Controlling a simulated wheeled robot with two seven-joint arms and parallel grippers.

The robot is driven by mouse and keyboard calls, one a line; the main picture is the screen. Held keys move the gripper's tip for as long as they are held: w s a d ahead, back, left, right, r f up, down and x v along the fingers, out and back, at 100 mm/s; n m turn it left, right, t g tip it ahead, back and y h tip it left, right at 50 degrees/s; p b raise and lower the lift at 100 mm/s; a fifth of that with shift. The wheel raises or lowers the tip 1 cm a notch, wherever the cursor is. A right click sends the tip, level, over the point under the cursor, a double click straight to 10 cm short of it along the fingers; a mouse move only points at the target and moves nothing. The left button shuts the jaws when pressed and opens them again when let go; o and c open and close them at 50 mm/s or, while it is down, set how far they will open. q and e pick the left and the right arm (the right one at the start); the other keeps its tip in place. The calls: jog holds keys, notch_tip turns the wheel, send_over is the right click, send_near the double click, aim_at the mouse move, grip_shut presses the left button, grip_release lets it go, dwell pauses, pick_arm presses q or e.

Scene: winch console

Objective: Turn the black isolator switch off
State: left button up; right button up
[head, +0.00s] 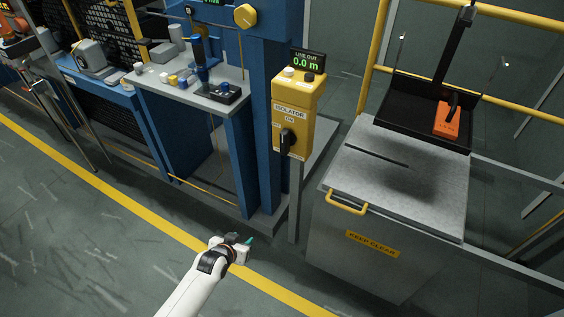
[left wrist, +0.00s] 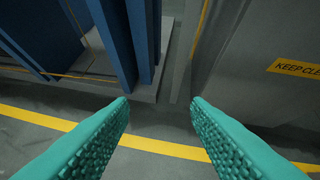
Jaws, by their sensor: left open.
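The black isolator switch (head: 288,140) is a dark handle on the front of a yellow isolator box (head: 300,95), in the middle of the head view. Labels reading ISOLATOR and ON sit just above the handle. The handle appears roughly upright. My left gripper (head: 246,243) is low in the head view, below and left of the box, apart from it. In the left wrist view its two teal ridged fingers (left wrist: 160,112) are spread with nothing between them. The switch is not in the left wrist view. My right gripper is not in view.
A LINE OUT display (head: 307,64) reading 0.0 m stands on the box. A grey cabinet (head: 390,185) marked KEEP CLEAR, with a yellow handle (head: 346,205), stands right. A blue frame (head: 262,130) and bench (head: 225,98) stand left. The floor around a yellow line (head: 130,205) is open.

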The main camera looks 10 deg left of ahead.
pick_arm(q)
jog(key=w+d+r+t+h+b, duration=0.1)
jog(key=w+d+r+t+b, duration=0.15)
jog(key=w+r+b, duration=0.45)
jog(key=m+t+h+b, duration=0.2)
jog(key=t+h+b, duration=0.25)
jog(key=b, duration=0.25)
send_near(283, 139)
jog(key=shift+t+y, duration=0.3)
jog(key=shift+y, duration=0.15)
jog(key=b+x, duration=0.2)
jog(key=x, duration=0.7)
jog(key=shift+w+d, duration=0.25)
jog(key=shift+d, duration=0.05)
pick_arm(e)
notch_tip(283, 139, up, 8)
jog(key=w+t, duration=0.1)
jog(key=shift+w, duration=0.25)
